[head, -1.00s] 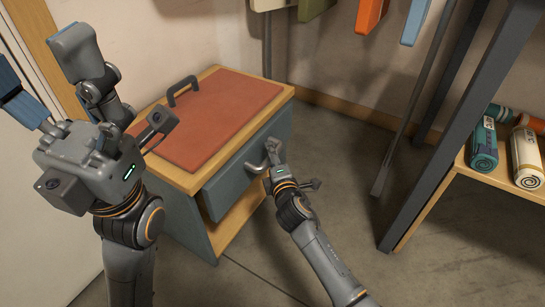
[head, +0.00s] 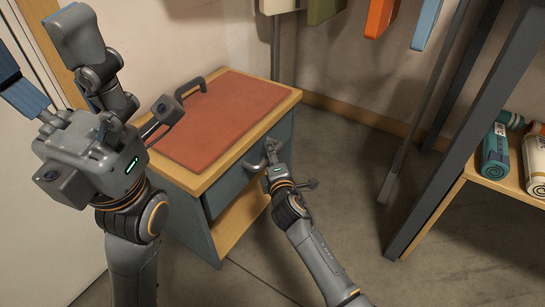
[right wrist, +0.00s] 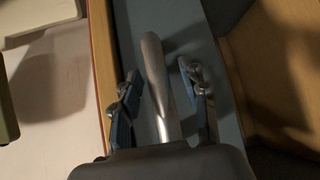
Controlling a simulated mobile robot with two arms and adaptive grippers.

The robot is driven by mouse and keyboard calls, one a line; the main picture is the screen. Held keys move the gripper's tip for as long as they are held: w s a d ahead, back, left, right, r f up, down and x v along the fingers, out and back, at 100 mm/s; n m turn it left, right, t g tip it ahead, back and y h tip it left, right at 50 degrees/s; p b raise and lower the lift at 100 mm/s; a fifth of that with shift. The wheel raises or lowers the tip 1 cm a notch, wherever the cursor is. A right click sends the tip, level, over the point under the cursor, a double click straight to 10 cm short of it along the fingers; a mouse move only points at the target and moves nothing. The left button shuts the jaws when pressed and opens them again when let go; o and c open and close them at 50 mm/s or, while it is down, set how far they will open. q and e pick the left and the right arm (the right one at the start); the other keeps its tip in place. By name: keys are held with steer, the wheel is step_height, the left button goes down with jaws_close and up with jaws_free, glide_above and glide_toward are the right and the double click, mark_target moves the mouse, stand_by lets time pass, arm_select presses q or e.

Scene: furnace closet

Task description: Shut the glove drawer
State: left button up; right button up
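The glove drawer (head: 235,188) is the blue-grey front under the wooden top of a small cabinet (head: 290,97). Its front sits close under the edge of the top; I cannot tell whether it is fully flush. Its curved metal handle (head: 252,163) shows at the front, and also in the right wrist view (right wrist: 158,85). My right gripper (head: 272,150) is at the handle. In the right wrist view its two blue-padded fingers (right wrist: 162,100) stand apart on either side of the handle, with gaps. My left gripper (head: 18,82) is raised at the far left, away from the drawer, its blue fingers partly cut off.
An open wooden shelf (head: 245,220) lies below the drawer. A dark-legged rack (head: 460,140) with rolled items (head: 495,150) stands right.

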steer(key=shift+s, duration=0.1)
steer(key=v, duration=1.2)
